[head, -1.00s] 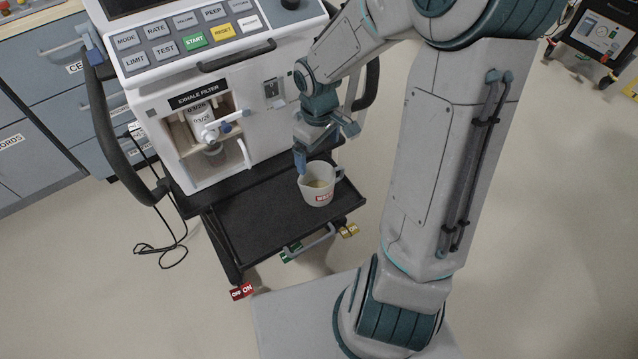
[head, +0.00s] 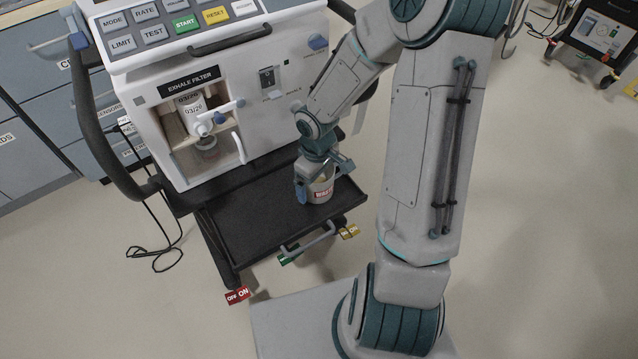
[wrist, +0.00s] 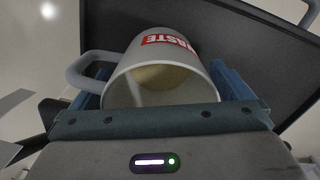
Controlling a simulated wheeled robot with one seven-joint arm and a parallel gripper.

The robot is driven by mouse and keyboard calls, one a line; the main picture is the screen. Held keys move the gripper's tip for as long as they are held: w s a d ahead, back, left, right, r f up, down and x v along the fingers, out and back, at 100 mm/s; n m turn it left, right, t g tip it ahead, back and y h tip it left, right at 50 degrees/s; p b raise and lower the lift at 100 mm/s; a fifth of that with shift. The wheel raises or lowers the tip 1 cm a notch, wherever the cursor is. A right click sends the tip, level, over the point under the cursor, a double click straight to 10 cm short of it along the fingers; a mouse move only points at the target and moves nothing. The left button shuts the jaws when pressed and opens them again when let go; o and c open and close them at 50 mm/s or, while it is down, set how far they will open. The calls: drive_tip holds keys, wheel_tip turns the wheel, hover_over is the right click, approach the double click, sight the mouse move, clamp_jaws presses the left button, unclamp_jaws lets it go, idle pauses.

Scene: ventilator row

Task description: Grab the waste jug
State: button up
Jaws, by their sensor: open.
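The waste jug (head: 322,188) is a white cup-like jug with a red label, standing on the black tray (head: 246,222) of the ventilator cart. In the head view my gripper (head: 318,192) is down over the jug and hides much of its top. In the wrist view the jug (wrist: 165,72) lies between my two blue fingers (wrist: 163,85), with its handle at the left and some yellowish liquid inside. My gripper is open, one finger on each side of the jug. I cannot tell whether either finger touches it.
The white ventilator (head: 222,100) with its open exhale filter bay (head: 205,135) stands behind the tray. A grey drawer handle (head: 308,243) and coloured tags are at the tray's front edge. A black cable (head: 160,250) lies on the floor at left.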

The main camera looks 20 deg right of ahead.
drive_tip(key=shift+f, duration=0.1)
drive_tip(key=c, duration=1.1)
drive_tip(key=shift+r, duration=0.2)
drive_tip(key=shift+r+p, duration=0.5)
drive_tip(key=shift+r, duration=0.3)
wheel_tip(320, 180, up, 3)
drive_tip(key=shift+s+d+f+p, duration=0.15)
drive_tip(key=shift+f+p, duration=0.05)
drive_tip(key=shift+p, duration=0.4)
drive_tip(key=shift+s+d+r+p, duration=0.35)
drive_tip(key=shift+s+d+r, duration=0.6)
drive_tip(key=shift+s, duration=0.7)
drive_tip(key=shift+s+d+r+p, duration=0.35)
drive_tip(key=shift+s+d+r, duration=0.35)
drive_tip(key=shift+s+r, duration=0.65)
drive_tip(key=shift+s+d+r+p, duration=0.35)
drive_tip(key=shift+s+d+r, duration=0.45)
drive_tip(key=shift+s, duration=1.1)
